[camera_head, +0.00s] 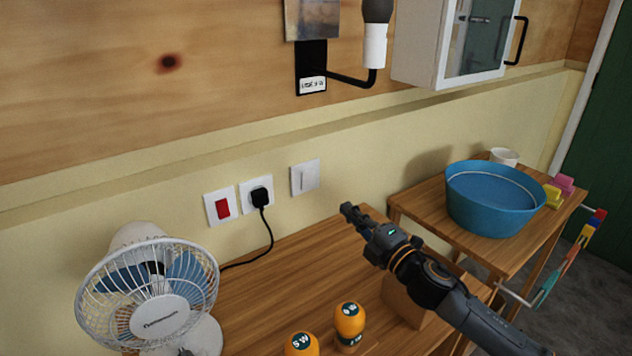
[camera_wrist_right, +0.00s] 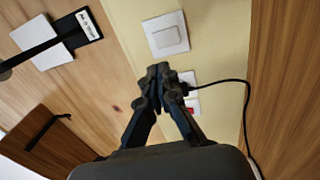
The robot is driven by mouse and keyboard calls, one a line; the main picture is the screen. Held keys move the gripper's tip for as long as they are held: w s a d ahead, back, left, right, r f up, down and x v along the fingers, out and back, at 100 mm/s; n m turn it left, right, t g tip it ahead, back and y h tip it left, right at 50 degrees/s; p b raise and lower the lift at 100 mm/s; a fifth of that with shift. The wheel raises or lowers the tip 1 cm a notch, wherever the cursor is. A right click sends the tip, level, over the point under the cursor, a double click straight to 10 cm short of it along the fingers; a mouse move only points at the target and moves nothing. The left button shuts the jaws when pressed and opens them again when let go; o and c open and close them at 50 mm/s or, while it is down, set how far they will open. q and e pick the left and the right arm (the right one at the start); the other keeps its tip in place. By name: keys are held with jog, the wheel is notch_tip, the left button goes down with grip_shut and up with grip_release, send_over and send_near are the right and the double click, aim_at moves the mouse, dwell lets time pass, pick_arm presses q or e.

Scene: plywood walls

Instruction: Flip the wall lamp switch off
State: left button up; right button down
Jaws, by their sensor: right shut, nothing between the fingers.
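A white rocker switch (camera_head: 305,177) is on the pale yellow wall, right of a socket with a black plug (camera_head: 260,195) and a red switch (camera_head: 221,206). My right gripper (camera_head: 347,209) is shut and empty, in front of the wall, right of and below the white switch. In the right wrist view, the shut fingertips (camera_wrist_right: 158,72) lie just below the white switch (camera_wrist_right: 166,34). My left gripper is not in view.
A blue basin (camera_head: 492,205) and a white cup (camera_head: 504,156) stand on the right table. A glass-fronted cabinet (camera_head: 450,45) hangs above. The wall around the switch is clear.

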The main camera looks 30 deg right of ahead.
aim_at(310, 175)
jog(key=w, duration=0.4)
jog(key=w+a+r, duration=0.1)
jog(key=w, duration=0.8)
jog(key=shift+a+r, duration=0.35)
jog(key=shift+a, duration=0.05)
jog(key=shift+w+r+p, duration=0.1)
jog(key=shift+r+p, duration=0.2)
jog(key=shift+p, duration=1.05)
jog(key=shift+f, duration=0.25)
